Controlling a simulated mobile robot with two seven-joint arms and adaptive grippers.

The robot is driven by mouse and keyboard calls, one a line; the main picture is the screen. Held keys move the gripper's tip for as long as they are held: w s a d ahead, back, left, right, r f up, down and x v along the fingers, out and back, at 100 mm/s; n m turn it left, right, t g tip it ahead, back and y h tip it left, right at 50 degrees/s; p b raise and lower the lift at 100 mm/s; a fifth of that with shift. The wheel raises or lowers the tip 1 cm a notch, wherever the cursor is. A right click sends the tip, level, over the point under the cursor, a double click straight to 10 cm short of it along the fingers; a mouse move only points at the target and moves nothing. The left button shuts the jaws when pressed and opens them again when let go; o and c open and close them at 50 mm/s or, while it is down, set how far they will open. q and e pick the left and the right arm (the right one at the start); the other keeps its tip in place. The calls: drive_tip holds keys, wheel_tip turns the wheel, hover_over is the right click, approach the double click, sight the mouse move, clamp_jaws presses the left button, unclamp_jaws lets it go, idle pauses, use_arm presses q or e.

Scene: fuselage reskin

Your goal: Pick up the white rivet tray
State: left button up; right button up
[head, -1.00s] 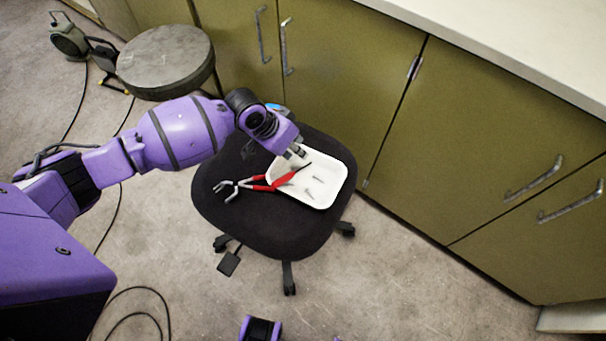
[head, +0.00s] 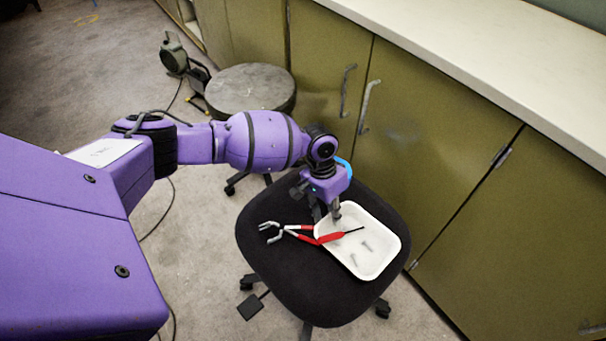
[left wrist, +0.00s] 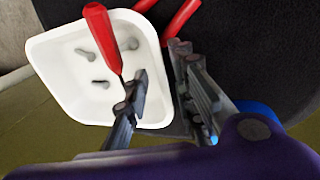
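The white rivet tray (head: 380,226) lies on the black seat of a chair, with a few small grey pieces in it. A red-handled tool with a thin dark shaft (head: 331,238) lies partly over the tray. My left gripper (head: 327,213) is at the tray's back left edge, pointing down. In the left wrist view the tray (left wrist: 65,78) shows between and beyond the fingers of my left gripper (left wrist: 160,65). One finger is over the tray's inside and the other is outside its rim, with a gap between them. Contact with the rim cannot be told. My right gripper is not in view.
Red-handled pliers (head: 285,231) lie on the chair seat (head: 290,275) left of the tray. A round grey stool (head: 250,90) stands behind. Olive cabinets (head: 430,130) with a pale countertop (head: 470,60) run along the right. Floor at left is open.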

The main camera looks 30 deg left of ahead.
use_arm(q)
drive_tip(key=shift+w+d+f, duration=0.15)
drive_tip(key=shift+f, duration=0.1)
drive_tip(key=shift+r, duration=0.1)
clamp_jaws()
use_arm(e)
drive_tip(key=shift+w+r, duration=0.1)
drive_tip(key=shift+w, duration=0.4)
use_arm(q)
drive_tip(key=shift+r, duration=0.1)
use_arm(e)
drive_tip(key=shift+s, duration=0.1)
